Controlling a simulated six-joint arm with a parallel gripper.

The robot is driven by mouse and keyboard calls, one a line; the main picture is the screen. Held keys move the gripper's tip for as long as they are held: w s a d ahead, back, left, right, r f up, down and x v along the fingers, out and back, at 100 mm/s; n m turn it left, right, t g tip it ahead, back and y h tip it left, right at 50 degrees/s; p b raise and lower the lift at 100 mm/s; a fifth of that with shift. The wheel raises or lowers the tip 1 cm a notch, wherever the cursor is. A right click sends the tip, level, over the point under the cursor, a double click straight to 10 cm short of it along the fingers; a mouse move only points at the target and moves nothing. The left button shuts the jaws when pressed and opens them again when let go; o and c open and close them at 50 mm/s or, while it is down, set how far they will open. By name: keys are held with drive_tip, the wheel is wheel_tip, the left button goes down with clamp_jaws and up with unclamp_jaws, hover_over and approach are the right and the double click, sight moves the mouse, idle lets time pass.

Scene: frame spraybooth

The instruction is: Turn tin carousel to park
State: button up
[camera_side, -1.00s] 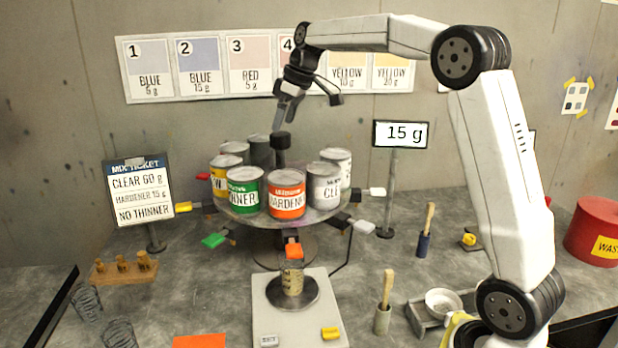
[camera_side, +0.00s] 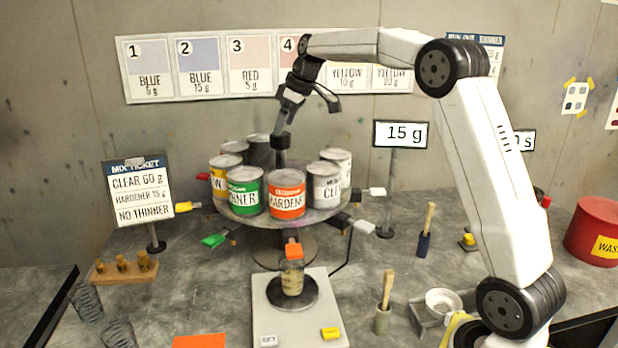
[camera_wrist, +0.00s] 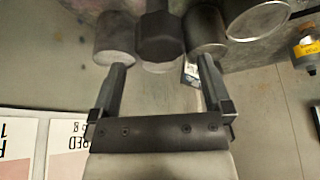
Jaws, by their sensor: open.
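The tin carousel (camera_side: 262,216) stands at the middle of the bench, a round turntable with several tins around its rim. The orange hardener tin (camera_side: 287,195) faces the front, above the cup. The green thinner tin (camera_side: 245,192) is to its left and the grey clear tin (camera_side: 324,186) to its right. A dark knob (camera_side: 281,142) tops the central post; it also shows in the wrist view (camera_wrist: 160,38). My gripper (camera_side: 283,120) is right above the knob, pointing down. In the wrist view its two fingers (camera_wrist: 160,72) are apart, one on each side of the knob; contact is not clear.
A cup (camera_side: 292,278) stands on the scale (camera_side: 262,313) under the orange front lever. A display (camera_side: 400,134) reads 15 g. The mix ticket (camera_side: 139,194) stands at left. Coloured levers (camera_side: 214,240) stick out around the carousel. A red waste bin (camera_side: 597,228) is far right.

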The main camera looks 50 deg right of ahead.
drive_tip(key=shift+x, duration=2)
clamp_jaws()
